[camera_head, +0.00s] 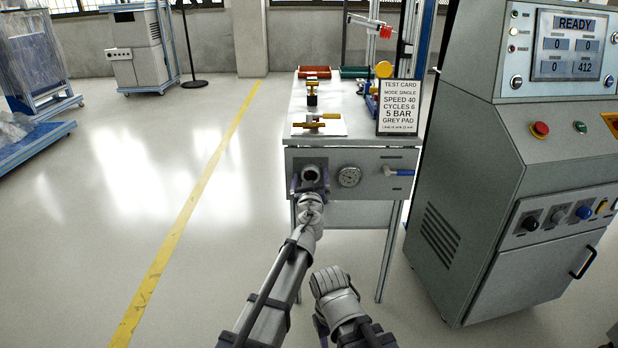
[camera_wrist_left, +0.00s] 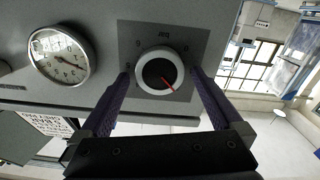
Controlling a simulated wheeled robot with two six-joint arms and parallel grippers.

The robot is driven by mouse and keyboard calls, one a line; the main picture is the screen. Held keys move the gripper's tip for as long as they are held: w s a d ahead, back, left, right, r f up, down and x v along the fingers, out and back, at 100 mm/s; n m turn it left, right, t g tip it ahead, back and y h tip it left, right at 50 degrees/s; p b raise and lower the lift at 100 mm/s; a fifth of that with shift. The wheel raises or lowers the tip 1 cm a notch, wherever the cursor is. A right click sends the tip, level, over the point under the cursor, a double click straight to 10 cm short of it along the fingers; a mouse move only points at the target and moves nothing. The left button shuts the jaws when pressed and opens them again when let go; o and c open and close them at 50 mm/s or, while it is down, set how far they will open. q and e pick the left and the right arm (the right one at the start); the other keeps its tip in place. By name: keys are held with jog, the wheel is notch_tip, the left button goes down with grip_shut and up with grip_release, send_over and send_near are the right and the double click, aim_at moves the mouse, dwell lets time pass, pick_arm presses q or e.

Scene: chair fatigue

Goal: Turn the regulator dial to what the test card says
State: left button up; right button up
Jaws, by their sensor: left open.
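The regulator dial is a round knob with a white rim, dark face and red pointer; it shows in the left wrist view (camera_wrist_left: 152,72) on a grey plate. Its pointer aims to the lower right in that view; its scale marks are too small to read. My left gripper (camera_head: 311,172) is open in front of the cabinet, with its fingers on either side of the dial. Whether they touch the rim I cannot tell. The test card (camera_head: 400,105) reads mode single, speed 40, cycles 6, 5 bar, grey pad. My right gripper is not in view.
A round gauge (camera_head: 348,177) sits right of the dial, and it fills the left of the wrist view (camera_wrist_left: 60,55). A blue-handled valve (camera_head: 398,172) is further right. The control console (camera_head: 520,150) stands at the right. Open floor lies to the left.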

pick_arm(q)
jog(key=c, duration=1.3)
jog(key=shift+m, duration=0.4)
jog(key=m, duration=0.5)
jog(key=shift+d+m, duration=0.15)
jog(key=shift+m, duration=0.25)
jog(key=m, duration=0.7)
jog(key=shift+d+f, duration=0.15)
jog(key=m, duration=0.6)
jog(key=shift+s+f+m, duration=0.1)
jog(key=shift+f+m, duration=0.05)
jog(key=shift+m, duration=0.15)
jog(key=m, duration=0.6)
jog(key=shift+f+b, duration=0.1)
jog(key=shift+b, duration=0.3)
jog(key=shift+m, duration=0.4)
